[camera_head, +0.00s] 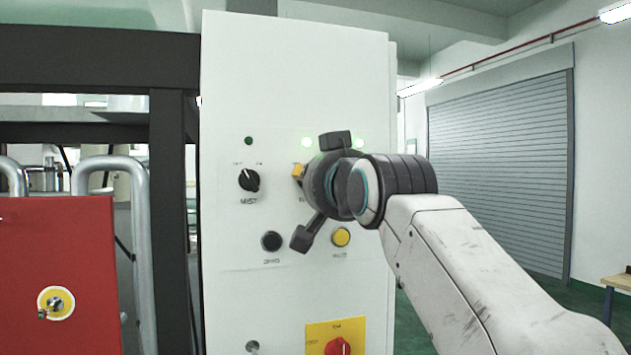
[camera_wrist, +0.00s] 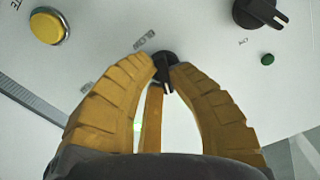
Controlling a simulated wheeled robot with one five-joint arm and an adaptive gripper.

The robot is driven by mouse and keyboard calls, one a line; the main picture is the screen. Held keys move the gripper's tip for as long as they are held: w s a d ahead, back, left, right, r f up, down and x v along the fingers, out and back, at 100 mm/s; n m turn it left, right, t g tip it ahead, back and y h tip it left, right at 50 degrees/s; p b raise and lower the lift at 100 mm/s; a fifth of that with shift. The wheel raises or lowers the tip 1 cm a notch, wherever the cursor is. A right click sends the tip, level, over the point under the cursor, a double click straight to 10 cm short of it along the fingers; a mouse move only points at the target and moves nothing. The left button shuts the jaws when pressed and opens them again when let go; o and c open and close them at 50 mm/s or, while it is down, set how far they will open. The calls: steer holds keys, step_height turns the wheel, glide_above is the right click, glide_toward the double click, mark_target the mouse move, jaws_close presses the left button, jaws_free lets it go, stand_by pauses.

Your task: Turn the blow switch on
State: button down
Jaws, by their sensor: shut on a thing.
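The blow switch (camera_wrist: 166,66) is a black rotary knob on the white panel (camera_head: 235,90), beside a printed BLOW label (camera_wrist: 145,39) in the wrist view. A white mark on the knob shows between the fingers, pointing toward the wrist. In the head view my gripper (camera_head: 298,171) is at the panel's middle, and its dark body hides the knob.
A black MIST knob (camera_head: 249,180) is to the left. A black button (camera_head: 271,241) and a yellow button (camera_head: 341,237) are below. A red knob on a yellow plate (camera_head: 338,346) is lower. One indicator (camera_head: 248,140) is dark green; another (camera_head: 307,142) glows bright. A red box (camera_head: 85,260) stands left.

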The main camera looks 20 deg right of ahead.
steer(key=shift+f+m, duration=0.15)
steer(key=shift+m, duration=0.45)
steer(key=c, duration=1.1)
jaws_free()
steer(key=shift+a, duration=0.1)
steer(key=shift+c, duration=0.2)
steer(key=s, duration=1.2)
